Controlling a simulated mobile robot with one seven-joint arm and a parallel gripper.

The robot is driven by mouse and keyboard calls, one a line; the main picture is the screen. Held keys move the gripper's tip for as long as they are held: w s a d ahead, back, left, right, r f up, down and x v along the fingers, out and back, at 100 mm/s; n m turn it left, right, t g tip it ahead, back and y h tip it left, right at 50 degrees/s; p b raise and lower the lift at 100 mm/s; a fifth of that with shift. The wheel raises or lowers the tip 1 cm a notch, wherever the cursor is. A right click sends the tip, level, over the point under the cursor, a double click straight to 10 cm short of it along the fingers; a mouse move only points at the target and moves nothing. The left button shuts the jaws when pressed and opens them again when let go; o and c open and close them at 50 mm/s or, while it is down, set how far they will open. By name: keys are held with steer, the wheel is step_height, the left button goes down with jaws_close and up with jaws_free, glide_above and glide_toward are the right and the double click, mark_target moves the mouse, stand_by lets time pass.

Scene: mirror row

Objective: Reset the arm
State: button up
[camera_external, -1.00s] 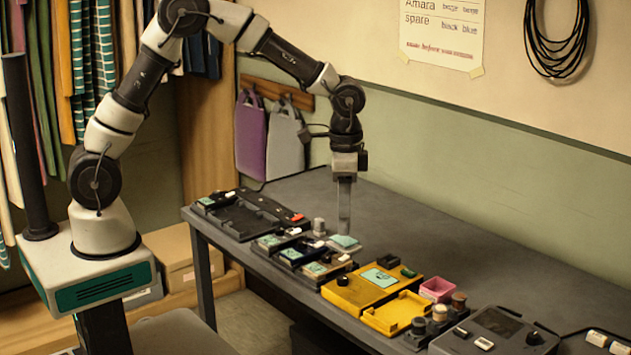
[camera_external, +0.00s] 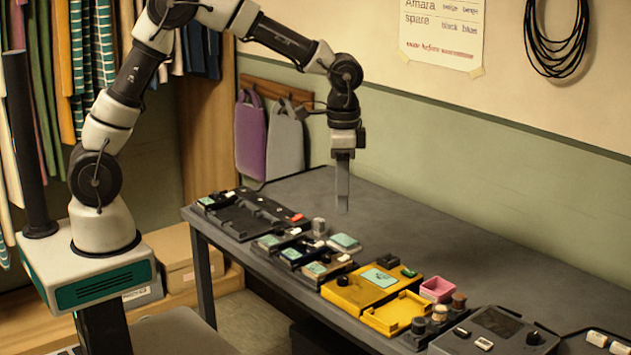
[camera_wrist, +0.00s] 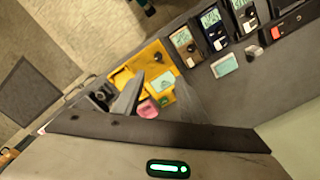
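My gripper (camera_external: 342,205) hangs pointing down above the dark table (camera_external: 455,240), clear of everything on it, with no object visible in it. From outside, its fingers show edge-on as one narrow grey strip. In the wrist view its grey fingers (camera_wrist: 127,97) overlap the yellow boxes and the pink tray behind them. Whether there is a gap between the fingers is not clear. My arm is bent at the elbow, with the wrist higher than the tabletop items.
A yellow box (camera_external: 350,293) and open yellow tray (camera_external: 402,307) stand mid-table, with a pink tray (camera_external: 437,287) beside them. Small teal-topped units (camera_external: 322,268) and a long dark tray (camera_external: 240,219) lie left. A grey device (camera_external: 497,325) is at right. The table's back strip is clear.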

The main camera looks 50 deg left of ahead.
steer(key=s+a+r+n+t+p, duration=0.2)
steer(key=s+a+r+p, duration=0.1)
steer(key=a+r, duration=0.75)
steer(key=s+a+r+n+t+p, duration=0.25)
steer(key=s+a+r, duration=0.25)
steer(key=s+a, duration=0.25)
steer(key=s+a+r+n+t+p, duration=0.1)
steer(key=s+a+r+n+p, duration=0.3)
steer(key=s+a, duration=0.35)
step_height(320, 180, down, 27)
steer(key=b, duration=3)
steer(key=shift+s+d+f, duration=0.15)
steer(key=shift+d, duration=0.2)
steer(key=shift+c, duration=0.2)
